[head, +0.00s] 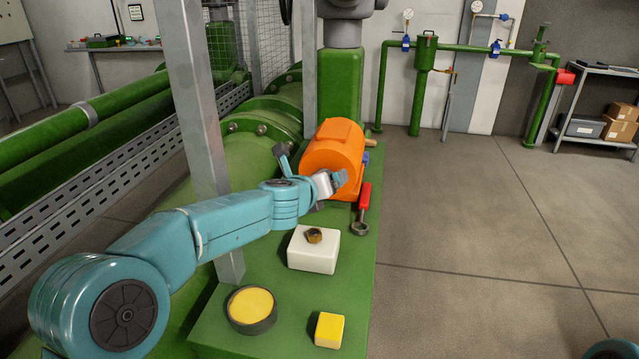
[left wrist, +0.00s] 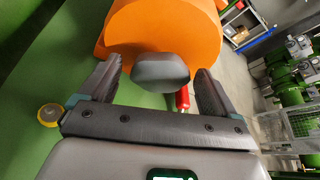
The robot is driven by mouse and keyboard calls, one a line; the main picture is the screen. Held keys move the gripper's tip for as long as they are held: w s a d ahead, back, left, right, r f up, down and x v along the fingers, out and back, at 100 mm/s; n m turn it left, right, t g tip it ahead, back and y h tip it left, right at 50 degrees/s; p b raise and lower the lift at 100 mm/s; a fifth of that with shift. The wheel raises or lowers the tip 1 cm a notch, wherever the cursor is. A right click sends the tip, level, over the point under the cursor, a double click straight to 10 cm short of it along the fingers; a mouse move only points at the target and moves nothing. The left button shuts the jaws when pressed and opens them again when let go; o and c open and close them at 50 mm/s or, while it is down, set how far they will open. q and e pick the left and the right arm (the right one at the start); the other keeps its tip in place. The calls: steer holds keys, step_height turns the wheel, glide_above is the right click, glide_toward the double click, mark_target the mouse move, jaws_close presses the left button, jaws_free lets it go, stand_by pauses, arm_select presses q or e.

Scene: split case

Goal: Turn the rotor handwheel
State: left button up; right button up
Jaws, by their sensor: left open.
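An orange motor-like housing (head: 334,155) stands on the green bench. My left gripper (head: 340,180) is at its near face; the hand hides part of that face. In the left wrist view the fingers are apart, on either side of a dark grey rounded piece (left wrist: 161,69) in front of the orange housing (left wrist: 160,25). This piece may be part of the handwheel; the rest of a wheel does not show clearly. I cannot tell whether the fingers touch it. My right gripper does not show.
On the green bench (head: 270,315) are a red-handled wrench (head: 364,200), a white block (head: 313,254) with a brass nut (head: 314,236), a round yellow-topped pot (head: 251,308) and a yellow block (head: 329,330). A grey post (head: 197,100) rises beside my left arm.

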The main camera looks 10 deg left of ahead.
arm_select(q)
steer(key=b+v, duration=0.1)
steer(key=v, duration=1.1)
